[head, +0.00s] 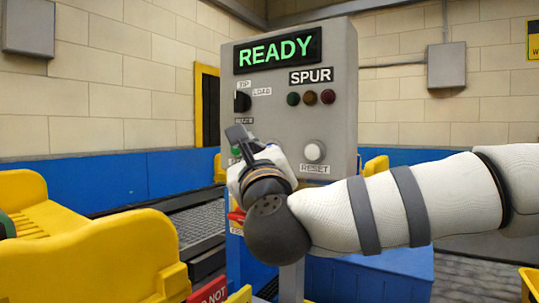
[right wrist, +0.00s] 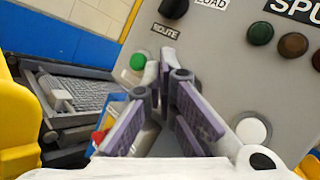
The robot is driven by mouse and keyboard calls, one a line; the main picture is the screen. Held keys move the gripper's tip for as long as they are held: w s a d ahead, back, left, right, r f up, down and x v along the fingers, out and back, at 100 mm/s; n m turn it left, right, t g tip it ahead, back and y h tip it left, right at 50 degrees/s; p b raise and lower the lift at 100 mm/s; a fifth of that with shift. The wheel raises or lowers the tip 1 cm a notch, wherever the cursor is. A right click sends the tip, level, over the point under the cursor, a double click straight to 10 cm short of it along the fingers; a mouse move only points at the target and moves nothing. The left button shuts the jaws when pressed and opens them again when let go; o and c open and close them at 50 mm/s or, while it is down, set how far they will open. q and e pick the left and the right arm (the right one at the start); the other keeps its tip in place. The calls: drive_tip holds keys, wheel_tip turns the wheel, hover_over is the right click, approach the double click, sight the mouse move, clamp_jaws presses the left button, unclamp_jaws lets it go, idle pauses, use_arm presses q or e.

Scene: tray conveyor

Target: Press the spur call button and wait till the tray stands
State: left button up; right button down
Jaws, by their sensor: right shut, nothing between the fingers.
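The grey spur control box (head: 345,70) shows a lit READY display (head: 277,50) above a SPUR label. A green button (right wrist: 137,62) is low on its left side in the right wrist view; the head view shows only a sliver of it beside my gripper, and its label is hidden. My right gripper (head: 238,133) is shut and empty in front of the panel's lower left. In the right wrist view its fingertips (right wrist: 167,55) are just right of the green button; contact cannot be told. My left gripper is out of view.
A white RESET button (head: 314,151), three dark lamps (head: 311,97) and a black route knob (head: 242,101) are on the panel. A red control on yellow (head: 237,216) sits below. Conveyor track (head: 200,222) runs left behind yellow structures (head: 90,255). A blue box (head: 385,280) stands below right.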

drive_tip(key=shift+w+d, duration=0.75)
drive_tip(key=shift+w, duration=0.3)
idle(0.7)
drive_tip(key=shift+w+d, duration=0.2)
drive_tip(key=shift+w, duration=0.1)
drive_tip(key=shift+w+d, duration=0.35)
drive_tip(key=shift+w, duration=0.1)
idle(0.7)
drive_tip(key=shift+s+a, duration=0.55)
drive_tip(key=shift+s, duration=0.25)
